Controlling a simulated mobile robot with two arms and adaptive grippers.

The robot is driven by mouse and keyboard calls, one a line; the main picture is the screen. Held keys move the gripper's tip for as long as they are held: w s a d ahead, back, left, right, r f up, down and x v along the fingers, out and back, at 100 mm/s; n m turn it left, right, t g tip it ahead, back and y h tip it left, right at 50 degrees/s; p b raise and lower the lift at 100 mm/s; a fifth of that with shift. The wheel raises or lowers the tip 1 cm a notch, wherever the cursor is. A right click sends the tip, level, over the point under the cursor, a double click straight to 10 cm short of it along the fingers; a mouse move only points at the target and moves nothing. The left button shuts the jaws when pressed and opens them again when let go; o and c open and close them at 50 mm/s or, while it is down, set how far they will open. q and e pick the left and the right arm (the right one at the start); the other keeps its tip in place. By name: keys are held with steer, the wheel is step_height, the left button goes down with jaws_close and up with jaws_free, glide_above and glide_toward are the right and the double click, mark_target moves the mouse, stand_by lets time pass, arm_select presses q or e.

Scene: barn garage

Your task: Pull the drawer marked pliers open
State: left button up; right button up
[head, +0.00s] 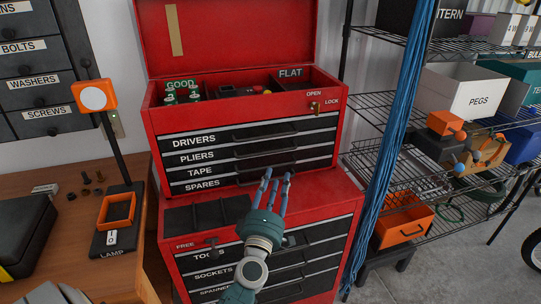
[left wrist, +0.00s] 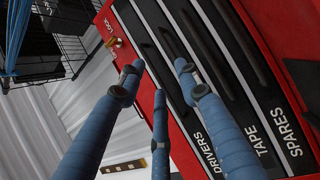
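The pliers drawer (head: 197,156) is the second of the dark drawers in the upper part of the red tool chest (head: 340,183). It looks shut, with a long dark handle (head: 262,149) across its middle. My left gripper (head: 276,176) is in front of the chest, its blue fingers spread and empty. In the head view the fingertips overlap the lower drawers, just below the pliers handle. In the left wrist view the fingertips (left wrist: 150,78) point toward the drawer handles; contact cannot be told. A finger hides the pliers label there. My right gripper is not in view.
The lower chest's top (head: 206,213) sticks out below. A blue cable bundle (head: 388,150) and a wire shelf (head: 460,182) stand right; a wooden bench (head: 75,235) stands left.

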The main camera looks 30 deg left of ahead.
mark_target(271, 152)
arm_select(q)
steer(key=w+a, duration=0.2)
steer(key=w, duration=0.1)
steer(key=w+a+r+n+y, duration=0.1)
steer(key=w+a, duration=0.2)
steer(key=w+a+n+g+y, duration=0.1)
steer(key=w+a, duration=0.1)
steer(key=w, duration=0.1)
steer(key=shift+a+r+p, duration=0.2)
steer(key=shift+a+p, duration=0.15)
steer(key=shift+p, duration=0.05)
jaws_close()
